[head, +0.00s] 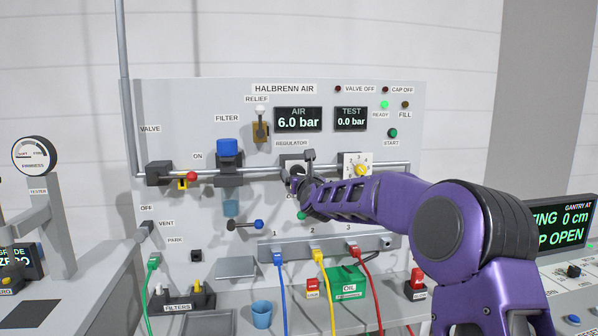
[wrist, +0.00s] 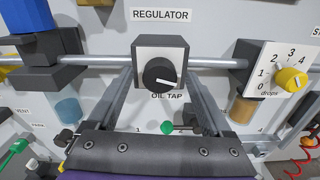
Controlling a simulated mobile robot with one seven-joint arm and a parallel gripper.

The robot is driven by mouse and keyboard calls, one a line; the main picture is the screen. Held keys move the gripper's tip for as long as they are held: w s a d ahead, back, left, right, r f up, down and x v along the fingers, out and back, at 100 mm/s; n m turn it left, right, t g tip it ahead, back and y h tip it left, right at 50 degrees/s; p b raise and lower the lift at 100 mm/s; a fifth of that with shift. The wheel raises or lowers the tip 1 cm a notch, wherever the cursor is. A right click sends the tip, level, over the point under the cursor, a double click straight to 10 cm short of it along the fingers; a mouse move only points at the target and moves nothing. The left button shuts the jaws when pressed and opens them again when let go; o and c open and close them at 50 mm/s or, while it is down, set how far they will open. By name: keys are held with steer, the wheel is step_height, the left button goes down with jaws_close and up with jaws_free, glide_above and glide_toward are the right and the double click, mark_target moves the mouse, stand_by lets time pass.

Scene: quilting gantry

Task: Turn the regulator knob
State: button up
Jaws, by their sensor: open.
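The regulator knob (wrist: 160,75) is round and black with a white pointer line, which points right and slightly down. It sits on a dark block with a pale face, under the REGULATOR label (wrist: 161,15). My gripper (wrist: 161,84) is open, its two grey fingers reaching toward the panel on either side of the knob. I cannot tell whether they touch it. In the head view my gripper (head: 301,176) is in front of the regulator block (head: 292,160) and hides most of the knob. The AIR display (head: 298,119) reads 6.0 bar.
A yellow drops dial (head: 362,170) stands right of the regulator on the same pipe. A blue-topped filter (head: 228,148) and a red-ended valve lever (head: 190,177) are left. Blue, yellow and red hoses hang below. The TEST display (head: 350,118) reads 0.0 bar.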

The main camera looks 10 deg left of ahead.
steer(key=shift+w+a, duration=0.15)
steer(key=shift+w, duration=0.2)
jaws_close()
stand_by(0.3)
steer(key=shift+f+n+b, duration=0.1)
steer(key=shift+n+b, duration=0.3)
